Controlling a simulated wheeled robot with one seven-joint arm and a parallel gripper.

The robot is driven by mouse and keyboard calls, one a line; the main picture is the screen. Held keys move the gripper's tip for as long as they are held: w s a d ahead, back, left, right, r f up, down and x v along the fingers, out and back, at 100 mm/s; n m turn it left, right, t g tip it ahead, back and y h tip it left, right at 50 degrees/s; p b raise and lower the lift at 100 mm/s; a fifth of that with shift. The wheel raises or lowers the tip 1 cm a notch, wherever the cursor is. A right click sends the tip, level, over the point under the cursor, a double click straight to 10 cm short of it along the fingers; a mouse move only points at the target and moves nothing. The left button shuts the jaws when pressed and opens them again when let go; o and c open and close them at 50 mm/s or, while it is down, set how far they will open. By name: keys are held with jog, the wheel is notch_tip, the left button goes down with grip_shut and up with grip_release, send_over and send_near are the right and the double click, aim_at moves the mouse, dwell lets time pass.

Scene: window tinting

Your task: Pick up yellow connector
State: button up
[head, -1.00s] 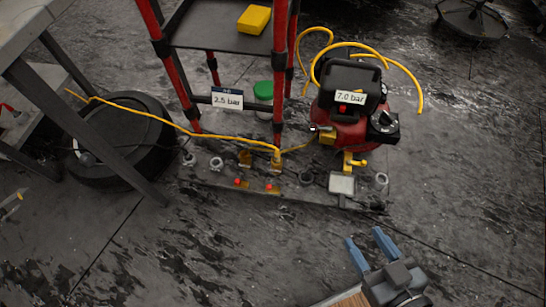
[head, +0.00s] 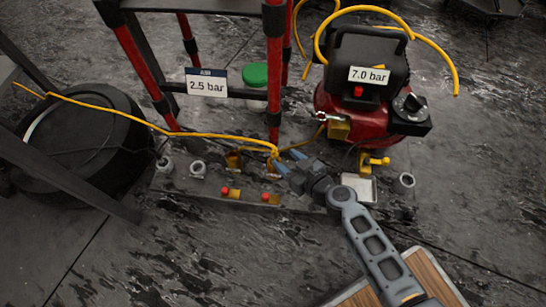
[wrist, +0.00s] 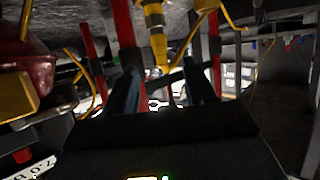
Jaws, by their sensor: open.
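A yellow connector (head: 273,160) stands at the end of the thin yellow hose (head: 150,122), over the low board (head: 175,187) on the floor. My gripper (head: 289,162) is open, just right of the connector, with its blue fingers pointing toward it. In the wrist view, which looks upside down, a yellow connector (wrist: 157,42) shows ahead, between the lines of the two open fingers (wrist: 160,76). Nothing is visible between the fingers. In the head view I cannot tell the exact gap from fingertips to connector.
A red compressor (head: 350,115) marked 7.0 bar stands close on the right. The red-legged rack (head: 273,70) with a 2.5 bar sign rises behind the connector. Red-tipped fittings (head: 225,190) and grey rings (head: 198,169) sit on the board. A black tyre (head: 80,150) lies left.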

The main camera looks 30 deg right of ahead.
aim_at(277, 153)
jog(key=b+x, duration=0.1)
jog(key=x, duration=0.6)
jog(key=shift+f, duration=0.1)
grip_shut()
dwell(0.4)
